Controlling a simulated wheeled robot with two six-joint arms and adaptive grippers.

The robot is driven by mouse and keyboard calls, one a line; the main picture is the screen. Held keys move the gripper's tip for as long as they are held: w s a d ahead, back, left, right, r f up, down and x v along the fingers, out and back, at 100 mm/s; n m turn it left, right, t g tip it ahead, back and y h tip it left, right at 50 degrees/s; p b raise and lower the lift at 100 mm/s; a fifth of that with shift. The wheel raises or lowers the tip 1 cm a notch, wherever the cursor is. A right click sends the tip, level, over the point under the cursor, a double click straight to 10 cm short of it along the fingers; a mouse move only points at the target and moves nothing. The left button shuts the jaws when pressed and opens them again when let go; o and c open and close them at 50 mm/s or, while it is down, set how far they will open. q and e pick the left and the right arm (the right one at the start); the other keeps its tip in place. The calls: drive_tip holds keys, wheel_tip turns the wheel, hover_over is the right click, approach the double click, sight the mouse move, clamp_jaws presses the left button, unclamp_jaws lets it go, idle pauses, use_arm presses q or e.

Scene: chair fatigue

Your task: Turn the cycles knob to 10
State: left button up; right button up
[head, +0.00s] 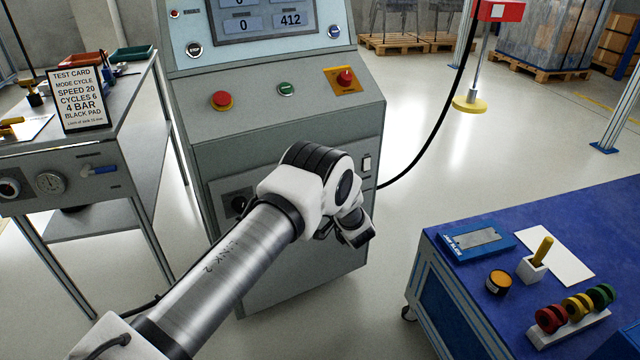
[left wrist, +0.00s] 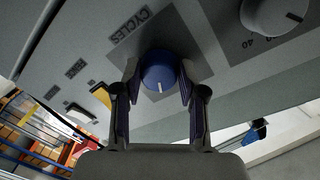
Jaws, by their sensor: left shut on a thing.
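The cycles knob (left wrist: 159,72) is blue with a white pointer line and sits on a dark square plate, beside the printed word CYCLES, in the left wrist view. The pointer line is toward the bottom of that picture. My left gripper (left wrist: 160,80) has one finger on each side of the knob and is shut on it. The dial numbers around the knob cannot be read. In the head view my left arm reaches across the front of the grey machine (head: 290,125) and hides the cycles knob. My right gripper is not in view.
A larger pale knob (left wrist: 277,12) with a scale marked 40 is close to the cycles knob. A yellow part (left wrist: 100,94) is on the panel's other side. A test card (head: 77,99) reads CYCLES 6. A blue table (head: 560,215) stands at right.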

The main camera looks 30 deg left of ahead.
use_arm(q)
drive_tip(key=shift+r+m+g+p, duration=0.15)
drive_tip(key=shift+m+g+p, duration=0.3)
drive_tip(key=shift+m, duration=2.45)
drive_tip(key=o, duration=1.1)
drive_tip(key=shift+o, duration=0.2)
drive_tip(key=shift+d, duration=0.15)
drive_tip(key=v, duration=1.1)
drive_tip(key=shift+s+d, duration=0.2)
drive_tip(key=shift+d, duration=0.15)
